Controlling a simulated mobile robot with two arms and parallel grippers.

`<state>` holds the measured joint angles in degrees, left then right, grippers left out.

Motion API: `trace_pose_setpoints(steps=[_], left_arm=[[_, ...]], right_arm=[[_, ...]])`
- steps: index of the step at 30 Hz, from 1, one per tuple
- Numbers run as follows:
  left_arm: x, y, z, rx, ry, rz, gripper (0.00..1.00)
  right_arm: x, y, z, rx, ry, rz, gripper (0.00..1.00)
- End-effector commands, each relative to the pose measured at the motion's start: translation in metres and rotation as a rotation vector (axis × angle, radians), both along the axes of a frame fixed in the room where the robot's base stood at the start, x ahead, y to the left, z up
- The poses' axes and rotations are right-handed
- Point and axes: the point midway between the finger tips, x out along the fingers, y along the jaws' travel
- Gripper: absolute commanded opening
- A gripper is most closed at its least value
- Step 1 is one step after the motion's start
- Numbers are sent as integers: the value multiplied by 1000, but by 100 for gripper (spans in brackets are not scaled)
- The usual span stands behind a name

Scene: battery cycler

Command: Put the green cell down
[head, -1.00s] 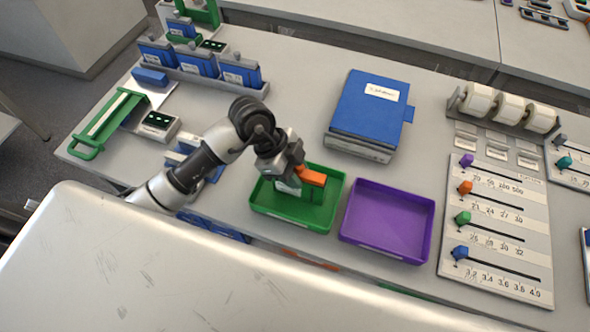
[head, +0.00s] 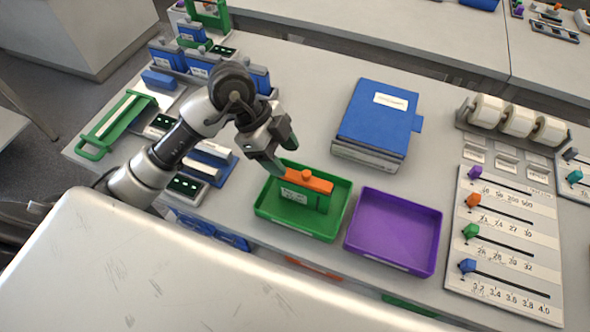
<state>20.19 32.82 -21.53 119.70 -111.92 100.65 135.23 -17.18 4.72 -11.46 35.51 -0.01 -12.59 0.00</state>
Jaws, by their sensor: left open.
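The green cell (head: 301,196) with an orange top (head: 307,180) stands upright in the green tray (head: 335,222) in the head view. A pale label shows on its front face. My left gripper (head: 282,158) is open and empty, above and to the left of the cell, apart from it. My right gripper is not in view.
An empty purple tray (head: 405,262) sits right of the green tray. A blue binder (head: 378,122) lies behind them. Blue cells (head: 200,62) stand in a rack at the back left. A slider board (head: 505,245) and label rolls (head: 518,116) are at the right.

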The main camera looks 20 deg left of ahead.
Motion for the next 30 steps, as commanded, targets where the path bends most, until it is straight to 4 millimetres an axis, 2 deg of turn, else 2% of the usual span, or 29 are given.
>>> trace_pose_setpoints(steps=[3, 9, 30], left_arm=[[1, 10, 17, 2, -5, 0, 55], [0, 18, 32, 1, -1, -1, 55], [0, 18, 33, 0, 0, -1, 55]], right_arm=[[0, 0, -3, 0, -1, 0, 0], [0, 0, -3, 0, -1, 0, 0], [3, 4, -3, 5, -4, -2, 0]])
